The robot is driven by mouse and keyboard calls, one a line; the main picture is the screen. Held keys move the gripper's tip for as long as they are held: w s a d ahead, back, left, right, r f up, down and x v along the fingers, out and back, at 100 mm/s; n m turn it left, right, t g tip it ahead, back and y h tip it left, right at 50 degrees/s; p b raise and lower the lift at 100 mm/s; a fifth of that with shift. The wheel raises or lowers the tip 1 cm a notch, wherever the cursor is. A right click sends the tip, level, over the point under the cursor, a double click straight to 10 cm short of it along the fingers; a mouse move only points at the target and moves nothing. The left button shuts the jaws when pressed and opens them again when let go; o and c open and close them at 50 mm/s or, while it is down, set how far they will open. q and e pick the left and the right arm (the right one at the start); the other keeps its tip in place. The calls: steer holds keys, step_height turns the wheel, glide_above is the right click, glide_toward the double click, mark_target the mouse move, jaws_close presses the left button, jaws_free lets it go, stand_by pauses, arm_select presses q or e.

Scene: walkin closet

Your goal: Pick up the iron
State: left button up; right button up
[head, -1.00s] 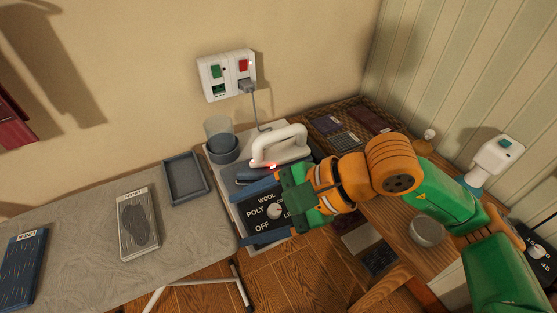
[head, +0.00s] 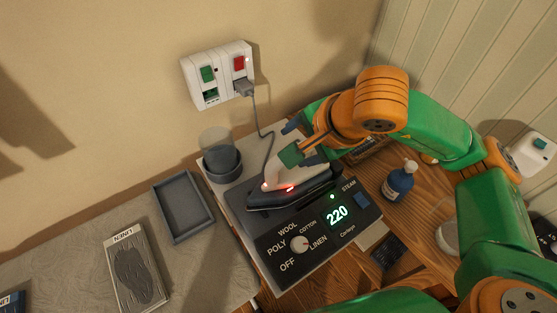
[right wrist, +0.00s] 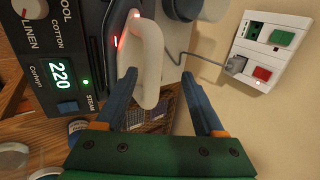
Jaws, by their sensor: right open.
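The iron (head: 292,190) rests on its dark station, with a white body and handle, a dark base and a red light. Its white handle (right wrist: 150,62) also shows in the right wrist view, reaching between the blue fingertips. The station's panel (head: 318,228) has a dial and a green display reading 220. My right gripper (head: 297,140) is open around the rear part of the handle; its fingers (right wrist: 158,82) stand apart on either side, and I cannot tell whether either touches it. In the head view the gripper and arm hide part of the handle. My left gripper is not in view.
A grey cup (head: 222,164) stands behind the station. A cord runs from the wall socket (head: 219,76) down beside the iron. A grey tray (head: 183,206) and a linen card (head: 136,270) lie on the ironing board at left. A blue bottle (head: 399,181) stands at right.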

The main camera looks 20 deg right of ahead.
mark_target(286, 171)
steer(key=f, duration=0.1)
steer(key=f+p, duration=0.1)
steer(key=d+p, duration=0.1)
steer(key=shift+w+f, duration=0.35)
steer(key=shift+f, duration=0.05)
steer(key=x, duration=0.2)
steer(key=shift+w+f, duration=0.1)
steer(key=shift+f, duration=0.15)
steer(key=shift+w+a+f, duration=0.15)
steer(key=shift+w+f, duration=0.05)
steer(key=shift+w, duration=0.15)
steer(key=shift+s+r, duration=0.1)
steer(key=shift+s, duration=0.1)
jaws_close()
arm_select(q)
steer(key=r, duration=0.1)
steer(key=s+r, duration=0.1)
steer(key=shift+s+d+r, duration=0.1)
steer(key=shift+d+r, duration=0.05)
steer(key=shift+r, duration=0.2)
arm_select(e)
steer(key=shift+w+r, duration=0.1)
